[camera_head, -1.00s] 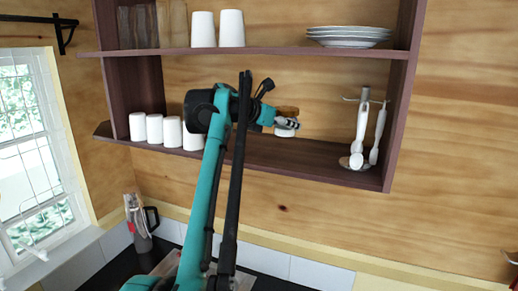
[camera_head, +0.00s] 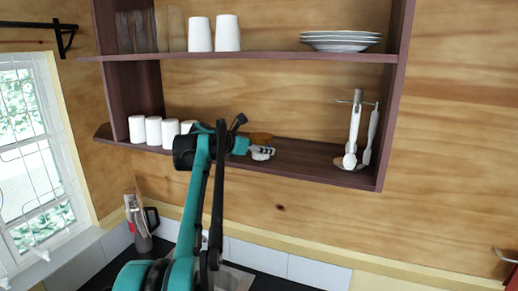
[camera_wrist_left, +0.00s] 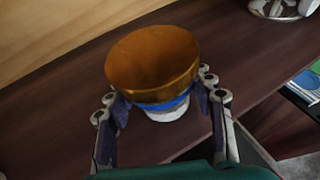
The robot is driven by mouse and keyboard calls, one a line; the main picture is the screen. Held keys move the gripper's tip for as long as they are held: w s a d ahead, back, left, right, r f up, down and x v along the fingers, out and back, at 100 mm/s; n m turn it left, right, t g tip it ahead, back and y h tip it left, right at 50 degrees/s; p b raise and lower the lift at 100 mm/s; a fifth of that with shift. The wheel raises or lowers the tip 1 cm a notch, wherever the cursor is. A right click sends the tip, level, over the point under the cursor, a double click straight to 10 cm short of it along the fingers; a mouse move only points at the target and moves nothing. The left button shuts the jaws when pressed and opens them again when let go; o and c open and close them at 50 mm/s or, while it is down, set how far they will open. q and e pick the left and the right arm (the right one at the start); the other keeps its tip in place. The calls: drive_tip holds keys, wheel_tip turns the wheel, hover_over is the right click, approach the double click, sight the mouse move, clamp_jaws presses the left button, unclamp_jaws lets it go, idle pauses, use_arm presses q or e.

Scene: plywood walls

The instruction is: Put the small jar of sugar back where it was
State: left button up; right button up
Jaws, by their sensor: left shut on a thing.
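The small jar of sugar has a round orange-brown lid, a blue band and a pale body. In the left wrist view the jar (camera_wrist_left: 152,65) stands between my fingers. My left gripper (camera_wrist_left: 163,100) is shut on it from both sides. In the head view the jar's lid (camera_head: 260,138) shows at the lower shelf (camera_head: 305,160), just behind my left gripper (camera_head: 262,153). The jar looks roughly upright at shelf height. I cannot tell whether its base touches the board. My right gripper is not in view.
Several white cups (camera_head: 153,131) stand on the lower shelf to the left. A utensil stand (camera_head: 355,130) with white utensils is at its right end. The shelf between jar and stand is clear. The upper shelf (camera_head: 270,55) holds plates (camera_head: 341,42) and cups.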

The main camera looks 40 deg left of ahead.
use_arm(q)
drive_tip(key=shift+w+a+f, duration=0.1)
drive_tip(key=shift+a+f, duration=0.05)
drive_tip(key=o, duration=1)
drive_tip(key=shift+a+f, duration=0.15)
drive_tip(key=shift+a, duration=0.05)
drive_tip(key=o, duration=0.4)
drive_tip(key=shift+a, duration=0.2)
